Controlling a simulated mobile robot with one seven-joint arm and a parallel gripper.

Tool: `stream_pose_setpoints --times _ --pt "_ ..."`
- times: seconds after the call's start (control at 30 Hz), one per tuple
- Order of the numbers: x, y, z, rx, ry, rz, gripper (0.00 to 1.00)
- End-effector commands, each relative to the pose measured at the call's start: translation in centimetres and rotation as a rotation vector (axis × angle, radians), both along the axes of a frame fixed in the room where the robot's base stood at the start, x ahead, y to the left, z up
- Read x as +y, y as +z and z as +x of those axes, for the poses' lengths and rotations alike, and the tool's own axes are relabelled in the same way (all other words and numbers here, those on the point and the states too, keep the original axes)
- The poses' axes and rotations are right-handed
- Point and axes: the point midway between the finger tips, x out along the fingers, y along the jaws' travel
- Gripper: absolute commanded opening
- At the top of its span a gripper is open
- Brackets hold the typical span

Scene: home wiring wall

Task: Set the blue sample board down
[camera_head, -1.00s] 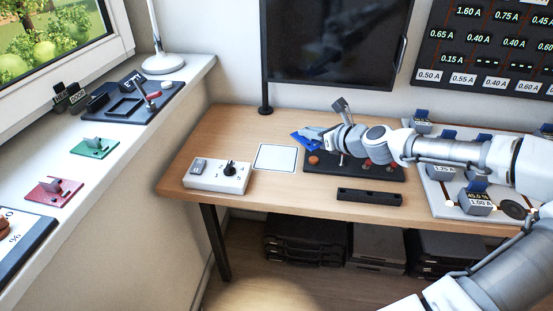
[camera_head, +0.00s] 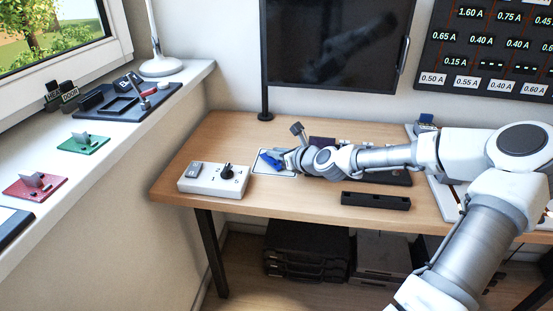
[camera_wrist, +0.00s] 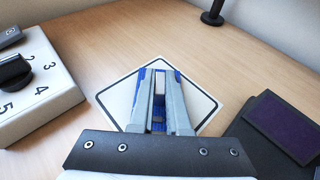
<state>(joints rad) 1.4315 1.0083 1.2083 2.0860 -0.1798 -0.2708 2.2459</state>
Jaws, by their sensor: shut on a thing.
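The blue sample board (camera_head: 269,160) is held in my gripper (camera_head: 281,156) over the white square mat (camera_head: 261,171) on the wooden table. In the wrist view, the fingers (camera_wrist: 159,78) are closed on the board, and blue parts of it (camera_wrist: 177,76) show beside and between them. The rest of it is hidden behind the fingers. The mat, white with a dark outline (camera_wrist: 115,99), lies beneath. I cannot tell whether the board touches the mat.
A white box with a black dial (camera_head: 214,180) stands just left of the mat. A dark panel (camera_head: 398,178) lies to the right, partly under my arm. A black slotted bar (camera_head: 375,201) lies near the front edge. Green (camera_head: 84,144) and red (camera_head: 36,187) boards are on the sill.

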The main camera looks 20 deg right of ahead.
Motion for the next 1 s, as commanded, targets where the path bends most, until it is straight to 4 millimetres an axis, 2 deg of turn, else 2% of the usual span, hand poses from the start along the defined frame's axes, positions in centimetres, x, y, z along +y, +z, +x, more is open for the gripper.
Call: stream_pose_setpoints --times 0.03,0.4,0.43,0.57,0.6,1.0 --pt "0.01 -0.64 0.0 0.0 0.001 -0.002 0.0" --pt "-0.02 -0.82 -0.01 -0.001 0.0 0.0 0.0" --pt "-0.03 -0.79 -0.01 -0.001 -0.001 0.0 0.18" --pt "-0.03 -0.77 -0.01 -0.001 -0.001 -0.001 0.41" --pt "-0.03 -0.77 -0.01 -0.001 -0.001 -0.001 0.44" --pt "-0.13 -0.2 -0.3 0.0 -0.001 -0.001 0.44"
